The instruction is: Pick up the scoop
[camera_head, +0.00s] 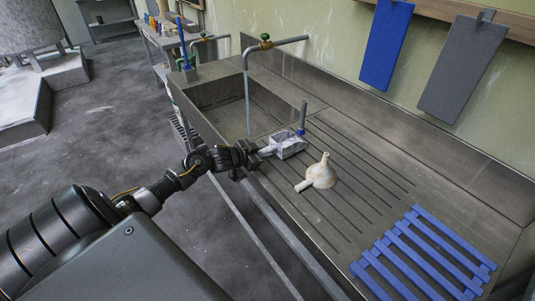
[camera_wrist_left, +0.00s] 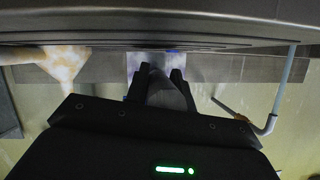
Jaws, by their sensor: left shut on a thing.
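I cannot tell whether the scoop touches the drainboard. My right gripper is not in view.
A cream funnel (camera_head: 321,174) lies on the drainboard (camera_head: 350,205) right of the scoop. A grey rod with a blue base (camera_head: 302,116) stands just behind the scoop. The sink basin and tap (camera_head: 247,90) are to the left; a blue slatted rack (camera_head: 425,258) lies front right.

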